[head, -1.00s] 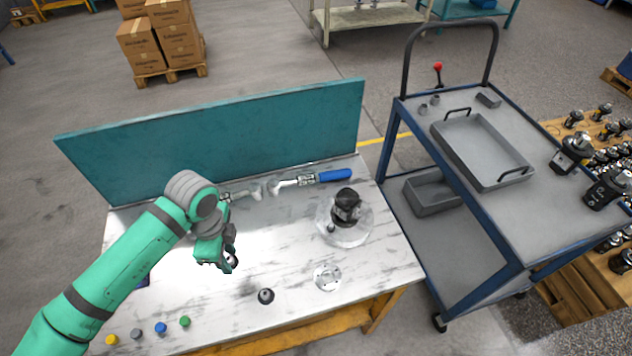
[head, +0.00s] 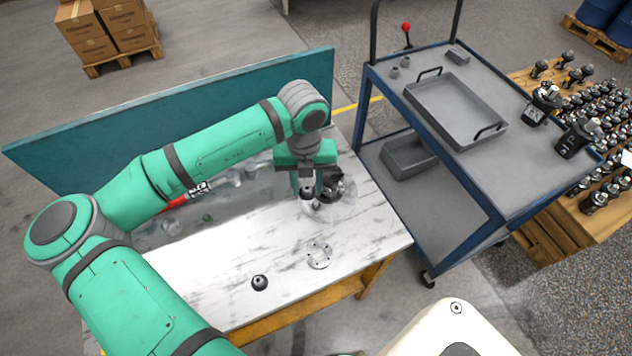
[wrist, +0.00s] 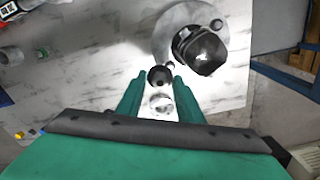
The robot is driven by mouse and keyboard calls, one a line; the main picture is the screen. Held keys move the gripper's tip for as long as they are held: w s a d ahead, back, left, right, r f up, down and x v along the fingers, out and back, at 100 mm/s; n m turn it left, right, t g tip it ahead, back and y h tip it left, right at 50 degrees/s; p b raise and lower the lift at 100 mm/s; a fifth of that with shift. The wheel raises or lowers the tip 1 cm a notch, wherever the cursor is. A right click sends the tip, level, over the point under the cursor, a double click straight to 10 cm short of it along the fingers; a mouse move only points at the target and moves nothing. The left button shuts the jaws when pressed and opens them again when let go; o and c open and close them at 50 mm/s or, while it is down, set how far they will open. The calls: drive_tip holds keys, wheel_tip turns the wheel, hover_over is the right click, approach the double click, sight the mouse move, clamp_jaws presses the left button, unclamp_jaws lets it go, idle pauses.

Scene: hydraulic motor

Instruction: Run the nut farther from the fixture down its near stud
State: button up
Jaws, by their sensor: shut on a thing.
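My gripper (head: 306,193) points down over the worktable, beside the black motor part (head: 333,184) on its pale round base. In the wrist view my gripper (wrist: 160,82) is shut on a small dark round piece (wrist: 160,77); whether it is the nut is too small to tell. The pale round base (wrist: 165,30) lies under the motor part. No stud or thread can be made out, nor whether the held piece touches one.
A pale flange disc (head: 319,255) and a dark cone-shaped part (head: 260,283) lie on the worktable (head: 225,290). A teal panel (head: 90,125) closes its back. A blue-framed cart (head: 480,150) with a grey tray stands at the right.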

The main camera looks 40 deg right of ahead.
drive_tip(key=shift+m, duration=0.9)
drive_tip(key=shift+s+d+f, duration=0.2)
drive_tip(key=shift+d+f, duration=0.1)
drive_tip(key=shift+f, duration=0.55)
drive_tip(key=shift+s+d+f, duration=0.2)
drive_tip(key=shift+d+f, duration=0.15)
drive_tip(key=shift+f, duration=0.45)
drive_tip(key=shift+s+d+f, duration=0.2)
drive_tip(key=shift+d+f, duration=0.1)
drive_tip(key=shift+f, duration=0.55)
drive_tip(key=shift+f, duration=0.45)
drive_tip(key=m, duration=0.5)
drive_tip(key=shift+a+f+m, duration=0.1)
drive_tip(key=shift+m, duration=0.2)
drive_tip(key=o, duration=0.3)
drive_tip(key=shift+o, duration=0.2)
drive_tip(key=shift+r, duration=0.2)
